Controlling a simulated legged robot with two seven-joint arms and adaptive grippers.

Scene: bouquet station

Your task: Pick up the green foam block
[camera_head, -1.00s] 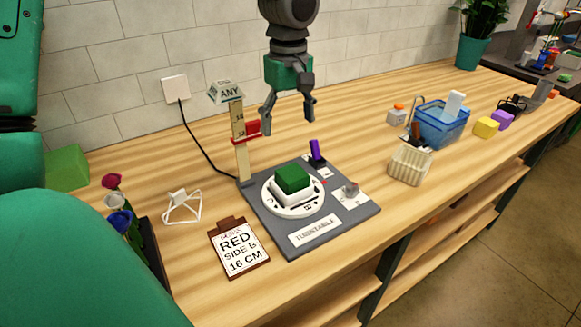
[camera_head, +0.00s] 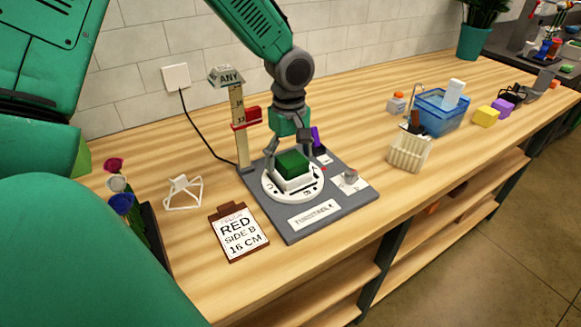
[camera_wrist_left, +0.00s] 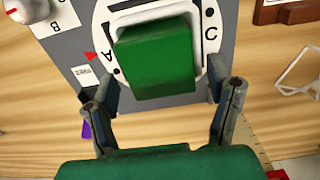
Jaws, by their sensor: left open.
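The green foam block (camera_head: 293,165) sits in a white square holder (camera_head: 296,184) on the round white dial of the grey turntable (camera_head: 352,200). My left gripper (camera_head: 291,158) is open just above and behind the block, with its fingers pointing down. In the left wrist view the block (camera_wrist_left: 155,57) lies ahead of the fingertips of my left gripper (camera_wrist_left: 168,92). One finger is to each side, and neither visibly touches it. My right gripper is not in view.
A height post (camera_head: 239,125) with a red slider stands left of the turntable, and a purple piece (camera_head: 317,138) behind it. A sign (camera_head: 239,232) reading "RED SIDE B 16 CM" lies in front. A cream ribbed holder (camera_head: 409,152) and blue basket (camera_head: 441,113) stand right.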

